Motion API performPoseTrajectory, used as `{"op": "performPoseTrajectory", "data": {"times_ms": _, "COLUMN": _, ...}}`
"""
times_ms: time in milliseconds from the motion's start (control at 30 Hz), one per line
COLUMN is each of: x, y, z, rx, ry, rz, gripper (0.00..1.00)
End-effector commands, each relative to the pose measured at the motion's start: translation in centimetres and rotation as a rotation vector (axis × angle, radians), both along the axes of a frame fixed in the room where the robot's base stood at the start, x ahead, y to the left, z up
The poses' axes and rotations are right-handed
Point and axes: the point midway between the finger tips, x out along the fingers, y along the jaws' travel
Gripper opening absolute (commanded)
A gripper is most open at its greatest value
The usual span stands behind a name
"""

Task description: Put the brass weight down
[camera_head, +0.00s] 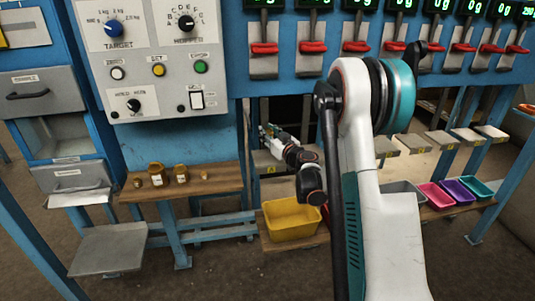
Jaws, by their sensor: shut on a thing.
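My gripper (268,132) is small and far off in the head view, left of my white arm, in front of the dark opening under the blue frame. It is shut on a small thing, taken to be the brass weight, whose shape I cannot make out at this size. Several other brass weights stand upright on the brown wooden shelf (215,180): a larger one (157,174), another (181,173) beside it, and a small one (137,183) at the left. My gripper is to the right of this shelf and higher in the picture, apart from these weights.
A yellow bin (291,219) stands below my gripper. Grey, pink, purple and teal trays (479,187) line a low shelf at right. A control panel (160,60) hangs above the weights. A grey plate (109,249) is at lower left. Red levers (313,47) line the top.

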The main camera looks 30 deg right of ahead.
Motion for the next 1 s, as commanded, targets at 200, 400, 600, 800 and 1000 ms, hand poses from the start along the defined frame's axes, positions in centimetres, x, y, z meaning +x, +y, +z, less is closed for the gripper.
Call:
{"op": "performPoseTrajectory", "data": {"times_ms": 200, "x": 0.0, "y": 0.0, "z": -2.1, "rx": 0.001, "ry": 0.0, "rz": 0.0, "gripper": 0.0}}
{"op": "performPoseTrajectory", "data": {"times_ms": 400, "x": 0.0, "y": 0.0, "z": -3.7, "rx": 0.0, "ry": 0.0, "rz": 0.0, "gripper": 0.0}}
{"op": "performPoseTrajectory", "data": {"times_ms": 600, "x": 0.0, "y": 0.0, "z": -6.4, "rx": 0.001, "ry": 0.0, "rz": 0.0, "gripper": 0.0}}
{"op": "performPoseTrajectory", "data": {"times_ms": 800, "x": 0.0, "y": 0.0, "z": -6.4, "rx": 0.001, "ry": 0.0, "rz": 0.0, "gripper": 0.0}}
{"op": "performPoseTrajectory", "data": {"times_ms": 1000, "x": 0.0, "y": 0.0, "z": -6.6, "rx": 0.0, "ry": 0.0, "rz": 0.0, "gripper": 0.32}}
